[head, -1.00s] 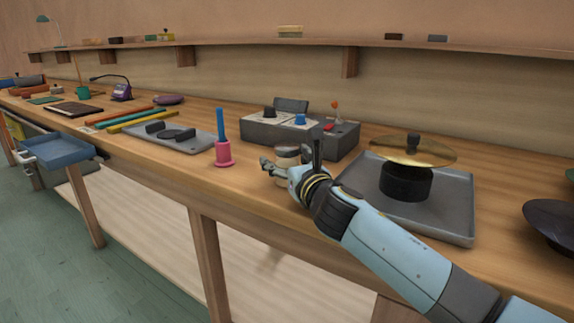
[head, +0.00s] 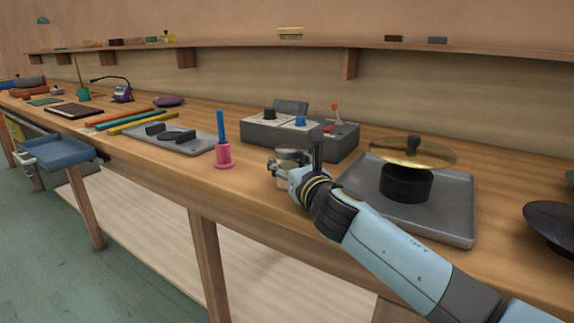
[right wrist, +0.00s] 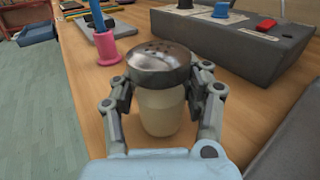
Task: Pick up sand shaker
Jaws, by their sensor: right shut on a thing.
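The sand shaker (right wrist: 161,108) is a pale, cream-coloured jar with a shiny metal lid that has small holes. In the head view it shows partly, with its lid (head: 289,154) above my right gripper (head: 292,168). In the right wrist view my right gripper (right wrist: 161,95) has one finger on each side of the jar, just under the lid, and is shut on it. The jar is upright at the bench top; I cannot tell whether its base touches the wood. My left gripper is not in view.
A pink holder (head: 223,155) with a blue stick stands left of the shaker. A grey control box (head: 270,134) is close behind. A grey tray (head: 455,222) with a brass cymbal (head: 430,153) lies to the right. The bench's front edge is near.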

